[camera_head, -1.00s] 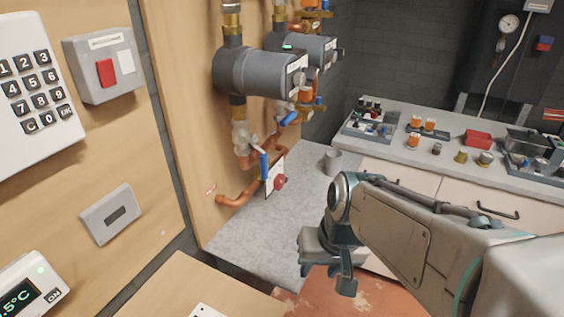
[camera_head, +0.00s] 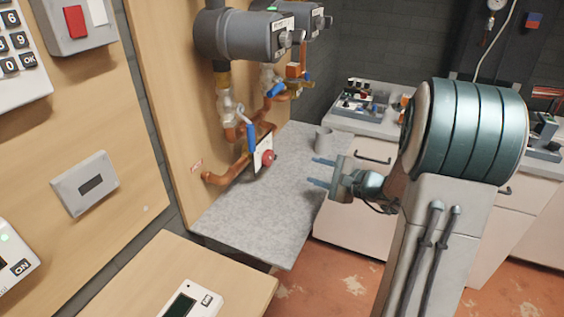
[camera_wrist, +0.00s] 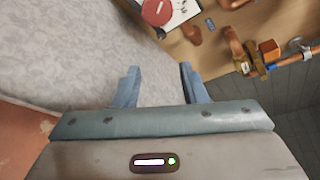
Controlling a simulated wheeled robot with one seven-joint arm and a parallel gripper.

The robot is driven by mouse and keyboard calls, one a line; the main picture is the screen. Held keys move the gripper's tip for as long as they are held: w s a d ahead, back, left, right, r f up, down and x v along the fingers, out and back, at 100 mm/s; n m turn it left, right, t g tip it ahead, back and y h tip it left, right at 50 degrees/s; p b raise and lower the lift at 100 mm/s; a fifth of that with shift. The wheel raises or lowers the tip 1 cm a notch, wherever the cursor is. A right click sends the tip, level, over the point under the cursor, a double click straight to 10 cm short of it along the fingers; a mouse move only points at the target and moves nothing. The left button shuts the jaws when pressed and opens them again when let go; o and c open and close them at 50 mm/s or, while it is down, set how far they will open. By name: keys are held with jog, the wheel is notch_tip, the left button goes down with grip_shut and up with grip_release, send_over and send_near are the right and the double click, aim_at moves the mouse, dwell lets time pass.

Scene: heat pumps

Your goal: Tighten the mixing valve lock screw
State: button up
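A red round knob (camera_head: 268,158) with a white tag (camera_head: 259,155) sits on the copper pipe above the grey counter. The knob (camera_wrist: 157,12) and tag (camera_wrist: 182,12) also show at the top of the wrist view. I cannot tell whether this knob is the mixing valve, and no lock screw is distinct. My gripper (camera_head: 313,171) is to the right of the knob, apart from it, with its fingers pointing left. In the wrist view its two blue fingers (camera_wrist: 158,72) are spread with nothing between them.
Blue-handled valves (camera_head: 250,136) and dark grey pumps (camera_head: 240,36) are above the knob on the wooden panel. A grey cup (camera_head: 324,140) stands on the grey counter (camera_head: 250,215) behind my gripper. The counter between gripper and knob is clear.

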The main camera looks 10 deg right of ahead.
jog(key=p+x, duration=0.1)
jog(key=x, duration=1.2)
jog(key=shift+w+a+f, duration=0.1)
jog(key=shift+w, duration=0.3)
grip_shut()
